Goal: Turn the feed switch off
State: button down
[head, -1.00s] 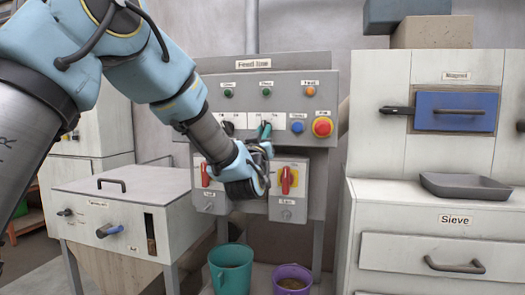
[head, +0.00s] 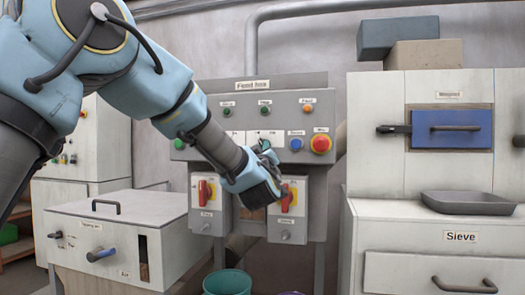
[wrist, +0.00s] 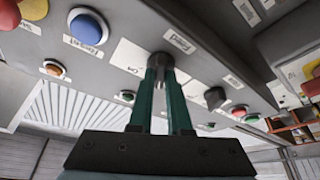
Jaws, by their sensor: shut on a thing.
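The teal fingers of my gripper (wrist: 159,78) are shut on this knob, one on each side. In the head view, my gripper (head: 264,147) is at the middle of the grey feed box panel (head: 232,101) and hides the knob. Which position the switch is turned to cannot be told.
A blue button (head: 296,144) and a red emergency button (head: 320,143) are right of my gripper. A black knob (wrist: 215,97) is on its other side. Red-handled switches (head: 290,195) are just below. A teal bucket (head: 227,284) stands underneath.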

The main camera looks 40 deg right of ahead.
jog(key=c, duration=0.9)
grip_release()
jog(key=shift+o, duration=0.2)
jog(key=b+v, duration=0.2)
jog(key=v, duration=0.8)
jog(key=shift+s+a+f, duration=0.2)
jog(key=shift+s+a, duration=0.05)
